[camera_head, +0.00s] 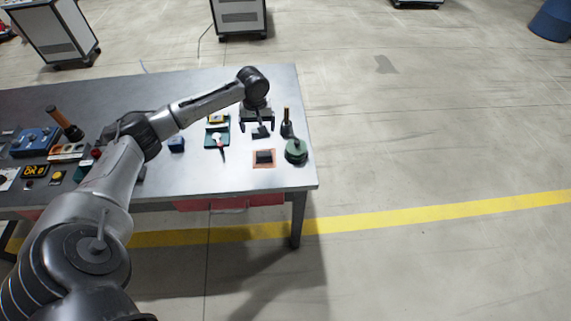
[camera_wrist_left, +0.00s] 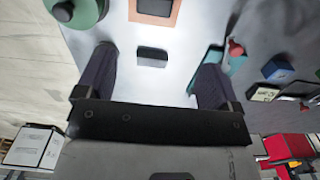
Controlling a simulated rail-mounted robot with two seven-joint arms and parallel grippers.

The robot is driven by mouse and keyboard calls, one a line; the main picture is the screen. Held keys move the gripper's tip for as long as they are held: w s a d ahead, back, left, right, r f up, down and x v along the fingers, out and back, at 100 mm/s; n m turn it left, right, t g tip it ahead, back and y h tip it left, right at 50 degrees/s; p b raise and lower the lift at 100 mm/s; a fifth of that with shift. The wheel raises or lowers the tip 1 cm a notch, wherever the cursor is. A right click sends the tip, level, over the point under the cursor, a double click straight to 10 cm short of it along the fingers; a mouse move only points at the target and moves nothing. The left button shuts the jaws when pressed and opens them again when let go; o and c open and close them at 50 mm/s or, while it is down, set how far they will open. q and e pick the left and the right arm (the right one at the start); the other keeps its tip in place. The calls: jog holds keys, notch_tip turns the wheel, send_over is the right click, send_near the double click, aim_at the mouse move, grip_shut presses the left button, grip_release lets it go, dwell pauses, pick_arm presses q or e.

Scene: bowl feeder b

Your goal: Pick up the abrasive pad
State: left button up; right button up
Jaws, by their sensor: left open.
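A small dark grey block (camera_head: 260,132), which looks like the abrasive pad, lies on the metal table under my left gripper (camera_head: 257,124). In the left wrist view the block (camera_wrist_left: 152,57) sits between the two spread fingers of the left gripper (camera_wrist_left: 154,58), with clear gaps on both sides. The gripper is open, empty and pointing down; its exact height above the block is hard to tell. A second dark block (camera_head: 264,156) rests on an orange square mat (camera_head: 256,164) nearer the table's front edge. My right gripper is not in view.
A green round object (camera_head: 296,151) and a dark holder with a wooden handle (camera_head: 286,128) stand right of the gripper. A teal tray (camera_head: 209,140) and a blue block (camera_head: 177,145) lie left. More items crowd the left side. The table's right edge is close.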

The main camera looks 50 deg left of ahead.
pick_arm(q)
jog(key=f, duration=0.1)
jog(key=b, duration=0.2)
send_over(264, 156)
jog(key=a, duration=0.2)
jog(key=f, duration=0.7)
jog(key=shift+w+a+f, duration=0.2)
jog(key=shift+w, duration=0.1)
jog(key=shift+w+d+f+b, duration=0.15)
jog(key=shift+f+b, duration=0.1)
jog(key=shift+f, duration=1.05)
jog(key=shift+w+f+b, duration=0.1)
jog(key=shift+f+b, duration=0.15)
jog(key=shift+f, duration=1.05)
jog(key=shift+r, duration=0.1)
jog(key=c, duration=1)
